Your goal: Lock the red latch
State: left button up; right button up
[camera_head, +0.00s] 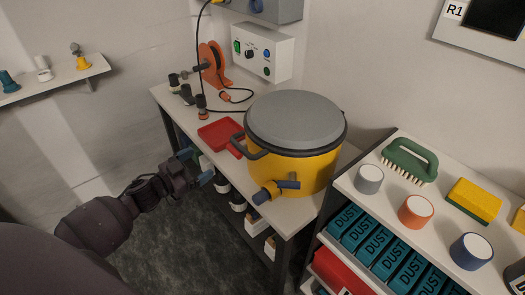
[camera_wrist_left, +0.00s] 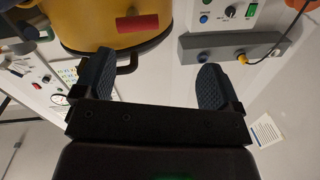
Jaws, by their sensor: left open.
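In the left wrist view, a red flat piece (camera_wrist_left: 137,23), which looks like the red latch, lies on the side of the yellow drum (camera_wrist_left: 80,20) near its rim. I cannot tell whether it is locked. In the head view the yellow drum (camera_head: 305,172) stands on the bench with its grey lid (camera_head: 296,118) on; no red latch shows on its visible side. My left gripper (camera_head: 197,165) is open and empty, left of the drum and by the bench's front edge. Its two fingers (camera_wrist_left: 157,70) are spread apart in the left wrist view, clear of the drum.
A dark handle (camera_head: 248,146) and a blue lever (camera_head: 288,184) stick out from the drum. A red dustpan (camera_head: 219,134) lies left of it. An orange reel (camera_head: 212,64) and a control box (camera_head: 263,52) are behind. A shelf (camera_head: 345,184) stands right.

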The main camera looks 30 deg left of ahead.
aim_at(231, 152)
pick_arm(q)
jog(key=shift+n+h, duration=0.7)
jog(key=shift+h, duration=0.2)
jog(key=x, duration=0.3)
jog(key=d+x, duration=0.1)
jog(key=x, duration=0.3)
jog(key=d+b+x, duration=0.1)
jog(key=x, duration=0.3)
jog(key=shift+s, duration=0.2)
jog(key=c, duration=0.9)
